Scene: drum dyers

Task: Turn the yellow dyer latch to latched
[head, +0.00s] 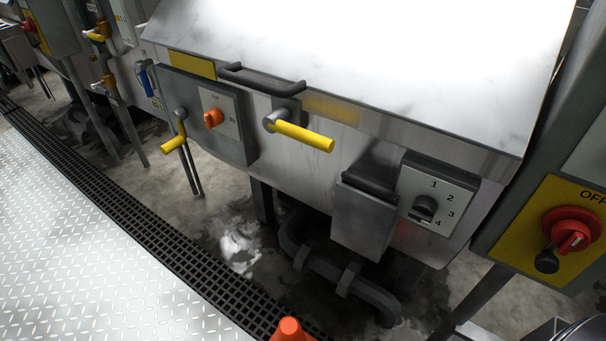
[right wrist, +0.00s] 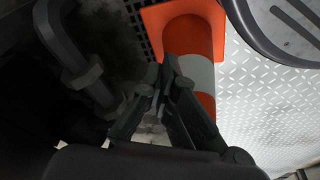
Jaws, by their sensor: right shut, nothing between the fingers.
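The yellow latch handle (head: 304,136) sits on a grey round pivot on the front of the dyer (head: 225,165), just below the lid's dark bar handle (head: 262,80). It points right and slightly down in the head view. A second yellow lever (head: 173,143) hangs down-left beside the orange knob panel; no label shows which dyer part it is. My right gripper (right wrist: 164,75) is shut and empty in the right wrist view, in front of an orange and white cone (right wrist: 190,50). The latch is not in that view. My left gripper is not in view.
The orange cone tip (head: 290,328) also shows at the bottom of the head view. A number dial panel (head: 437,198) and a red OFF switch (head: 571,232) are to the right. Dark pipes (head: 345,272) run under the dyer. A floor grate (head: 150,245) borders the open metal plate floor (head: 70,260).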

